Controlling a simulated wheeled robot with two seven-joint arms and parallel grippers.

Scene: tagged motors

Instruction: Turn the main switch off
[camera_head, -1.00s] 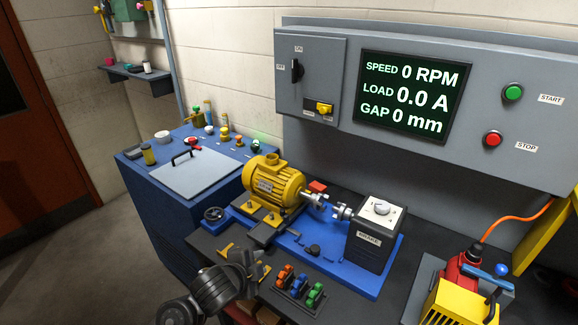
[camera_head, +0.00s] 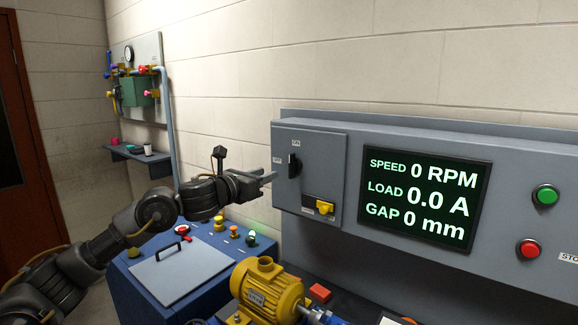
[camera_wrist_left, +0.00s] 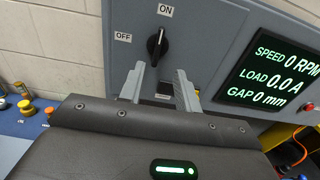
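The main switch is a black rotary knob (camera_head: 294,165) on the grey cabinet door, with an ON label above it and an OFF label to its left. It also shows in the left wrist view (camera_wrist_left: 156,44), its handle upright towards ON. My left gripper (camera_head: 270,176) is raised just left of the knob in the head view. In the left wrist view its two fingers (camera_wrist_left: 160,73) are apart, with nothing held between them. The fingertips are just below the knob in that picture and do not appear to touch it. My right gripper is not in view.
A yellow latch (camera_head: 325,207) sits low on the cabinet door. The display (camera_head: 424,198) reads 0 RPM, 0.0 A, 0 mm. A green START button (camera_head: 545,195) and red STOP button (camera_head: 529,248) are at the right. The yellow motor (camera_head: 266,288) is below.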

